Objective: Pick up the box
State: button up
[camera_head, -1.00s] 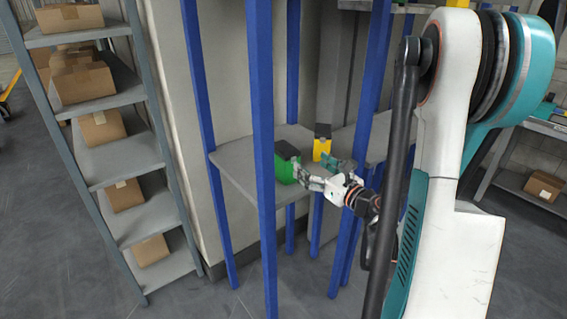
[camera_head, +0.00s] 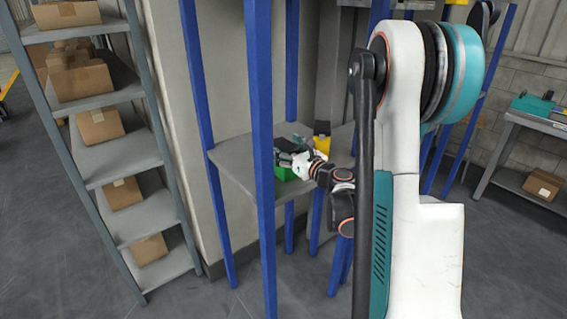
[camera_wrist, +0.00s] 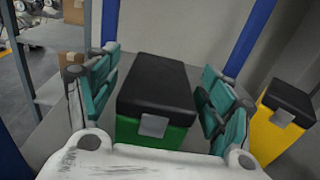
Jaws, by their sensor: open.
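A green box with a black lid (camera_wrist: 155,90) stands on the grey shelf between blue posts. In the wrist view it sits between the two teal fingers of my gripper (camera_wrist: 160,95), with a gap visible on the right side and a narrower one on the left. In the head view my gripper (camera_head: 295,152) is over the green box (camera_head: 284,173) and hides most of it. My gripper is open. A yellow box with a black lid (camera_wrist: 283,122) stands to the right of the green box, outside the right finger; it also shows in the head view (camera_head: 322,141).
Blue posts (camera_head: 262,150) frame the grey shelf (camera_head: 232,165), one close in front of it. A grey rack with cardboard boxes (camera_head: 100,125) stands at the left.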

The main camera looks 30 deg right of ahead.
jog(key=shift+w, duration=0.45)
jog(key=c, duration=1.5)
jog(key=shift+o, duration=0.2)
jog(key=shift+r, duration=0.1)
